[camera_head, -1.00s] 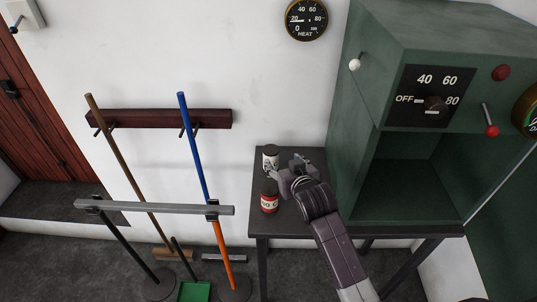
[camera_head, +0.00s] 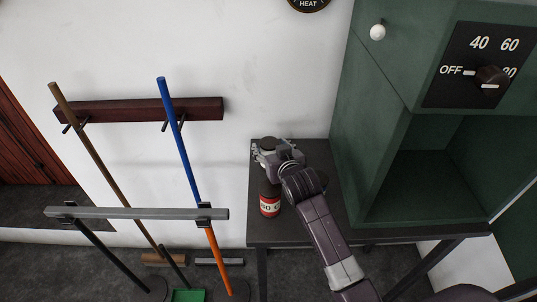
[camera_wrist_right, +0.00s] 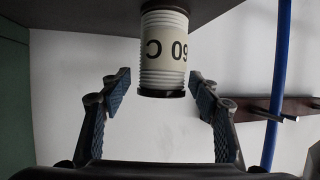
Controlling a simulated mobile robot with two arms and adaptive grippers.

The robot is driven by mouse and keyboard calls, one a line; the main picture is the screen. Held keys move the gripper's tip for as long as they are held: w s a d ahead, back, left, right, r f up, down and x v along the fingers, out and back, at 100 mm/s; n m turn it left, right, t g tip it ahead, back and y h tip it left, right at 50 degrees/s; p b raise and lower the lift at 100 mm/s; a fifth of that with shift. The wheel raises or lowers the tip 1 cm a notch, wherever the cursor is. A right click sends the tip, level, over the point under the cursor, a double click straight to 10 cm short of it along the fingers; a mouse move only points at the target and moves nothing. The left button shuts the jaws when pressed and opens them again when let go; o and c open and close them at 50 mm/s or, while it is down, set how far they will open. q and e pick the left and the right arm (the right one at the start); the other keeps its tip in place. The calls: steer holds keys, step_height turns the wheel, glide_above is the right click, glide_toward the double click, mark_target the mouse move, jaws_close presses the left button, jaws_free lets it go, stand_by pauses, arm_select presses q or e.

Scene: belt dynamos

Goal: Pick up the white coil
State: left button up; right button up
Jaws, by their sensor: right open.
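The white coil (camera_wrist_right: 164,48), ribbed, with a cream label reading "60 C" upside down and a dark end cap, shows in the right wrist view. It stands on the dark table (camera_head: 320,222), which shows at the top of that wrist view. My right gripper (camera_wrist_right: 160,88) is open, with one blue-padded finger on each side of the coil's line and visible gaps; the coil appears ahead of the fingertips. My left gripper is out of view.
A green cabinet (camera_head: 385,125) with a dial fills the table's right side.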

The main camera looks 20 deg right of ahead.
steer(key=shift+p+x, duration=0.75)
steer(key=shift+x, duration=2.45)
steer(key=shift+a, duration=0.1)
jaws_close()
steer(key=shift+r, duration=0.2)
